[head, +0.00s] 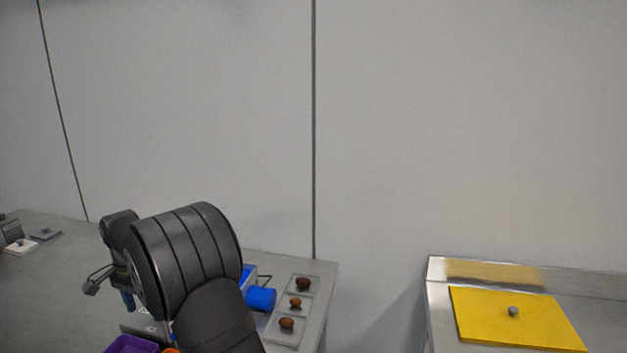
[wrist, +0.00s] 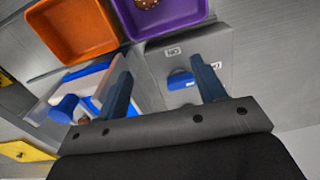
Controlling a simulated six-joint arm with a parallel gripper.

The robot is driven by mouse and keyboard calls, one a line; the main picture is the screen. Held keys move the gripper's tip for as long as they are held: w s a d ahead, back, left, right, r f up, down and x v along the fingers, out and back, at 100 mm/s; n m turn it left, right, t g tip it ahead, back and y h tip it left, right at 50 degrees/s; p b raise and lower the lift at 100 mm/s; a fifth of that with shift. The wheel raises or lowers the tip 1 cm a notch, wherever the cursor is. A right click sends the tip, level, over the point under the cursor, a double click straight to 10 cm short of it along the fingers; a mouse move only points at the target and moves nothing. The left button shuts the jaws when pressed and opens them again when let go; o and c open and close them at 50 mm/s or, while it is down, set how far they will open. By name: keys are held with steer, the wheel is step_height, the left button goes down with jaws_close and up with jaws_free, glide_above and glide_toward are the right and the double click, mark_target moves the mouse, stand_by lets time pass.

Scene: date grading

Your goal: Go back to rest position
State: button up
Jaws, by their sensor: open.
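My gripper (wrist: 160,68) is open in the wrist view. Its two blue fingers stand wide apart with nothing between them, over a grey plate (wrist: 218,42) with a blue knob-like part (wrist: 181,80) and small labels. In the head view, my gripper (head: 128,301) shows only in part at the lower left, above the steel table; my arm hides much of it. A purple bin (wrist: 185,20) holds a brown date (wrist: 146,3). An orange bin (wrist: 72,52) beside it looks empty.
A pale tray (head: 279,333) holds three brown dates at the table's right end, near a blue cylinder (head: 261,298). A gap separates this table from a right-hand counter with a yellow board (head: 490,325). Small items (head: 20,248) stand far left. The wall is behind.

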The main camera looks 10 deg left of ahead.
steer(key=shift+m, duration=0.9)
steer(key=w+d, duration=0.3)
steer(key=w, duration=0.2)
steer(key=w+d+r, duration=0.1)
steer(key=w+d, duration=0.2)
steer(key=w, duration=0.2)
steer(key=w+d, duration=0.3)
steer(key=w, duration=0.3)
steer(key=shift+w+r, duration=0.1)
steer(key=shift+r, duration=0.15)
steer(key=w+d+f+m, duration=0.1)
steer(key=w+d, duration=0.4)
steer(key=d, duration=0.4)
steer(key=w+d+f, duration=0.2)
steer(key=w+d, duration=0.3)
steer(key=d, duration=0.5)
steer(key=w+d+f+m, duration=0.1)
steer(key=w+d, duration=0.4)
steer(key=d, duration=0.4)
steer(key=s+d+f+n, duration=0.1)
steer(key=s+d+f, duration=0.3)
steer(key=d+f, duration=0.5)
steer(key=shift+s+d+f, duration=0.3)
steer(key=shift+s+d, duration=0.1)
steer(key=shift+d, duration=0.35)
